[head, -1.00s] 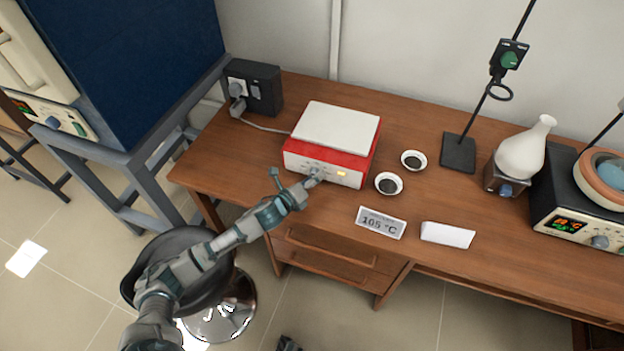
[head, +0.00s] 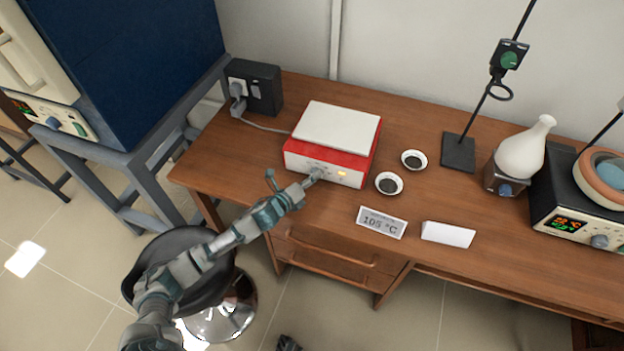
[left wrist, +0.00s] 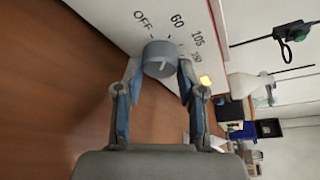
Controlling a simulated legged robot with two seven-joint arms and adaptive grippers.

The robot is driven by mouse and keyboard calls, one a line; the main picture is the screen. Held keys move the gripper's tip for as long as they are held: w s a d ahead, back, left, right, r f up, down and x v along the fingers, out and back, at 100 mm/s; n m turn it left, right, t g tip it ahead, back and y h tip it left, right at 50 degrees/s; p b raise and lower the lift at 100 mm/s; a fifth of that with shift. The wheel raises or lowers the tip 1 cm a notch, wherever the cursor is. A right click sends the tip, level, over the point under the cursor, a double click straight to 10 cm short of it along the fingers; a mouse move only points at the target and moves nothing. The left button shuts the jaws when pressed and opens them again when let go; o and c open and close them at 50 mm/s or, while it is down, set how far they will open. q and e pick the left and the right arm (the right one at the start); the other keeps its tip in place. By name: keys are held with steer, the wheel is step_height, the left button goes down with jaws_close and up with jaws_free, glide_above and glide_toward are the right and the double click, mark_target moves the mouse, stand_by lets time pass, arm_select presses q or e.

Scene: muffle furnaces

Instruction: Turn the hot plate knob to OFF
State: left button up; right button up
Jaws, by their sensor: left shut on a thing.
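The hot plate (head: 333,135) has a white top and a red and white body and stands on the wooden desk. Its grey round knob (left wrist: 160,58) is on the white front panel, with OFF, 60, 105 and a blurred higher number printed around it. A pale mark shows on the knob, but I cannot tell which label it points to. My left gripper (left wrist: 160,75) is shut on the knob, one finger on each side. In the head view the left gripper (head: 314,176) covers the knob. A small dark part at the bottom edge may be my right gripper (head: 288,343).
Two small dishes (head: 389,183) of dark material and a 105 °C sign (head: 381,223) are right of the hot plate. A white folded card (head: 448,234) lies beside the sign. A black stool (head: 180,270) stands below my left arm. A cord runs to a socket box (head: 254,87).

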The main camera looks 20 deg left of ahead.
arm_select(q)
steer(key=shift+w+a+n+t, duration=0.1)
steer(key=shift+a+n+t, duration=0.25)
steer(key=shift+n, duration=0.25)
steer(key=shift+n+h, duration=0.3)
steer(key=shift+n, duration=0.3)
steer(key=shift+f+n+t+h, duration=0.15)
steer(key=shift+n+t+h, duration=0.2)
steer(key=shift+n, duration=0.35)
steer(key=shift+f+n+t+b, duration=0.1)
steer(key=shift+n+t+b, duration=0.25)
steer(key=shift+n, duration=0.65)
arm_select(e)
steer(key=shift+w+a+r+t, duration=0.1)
steer(key=shift+w+a+t, duration=0.1)
steer(key=shift+w+t, duration=0.65)
steer(key=shift+w+g, duration=0.2)
steer(key=shift+g, duration=0.05)
steer(key=shift+s+a, duration=0.1)
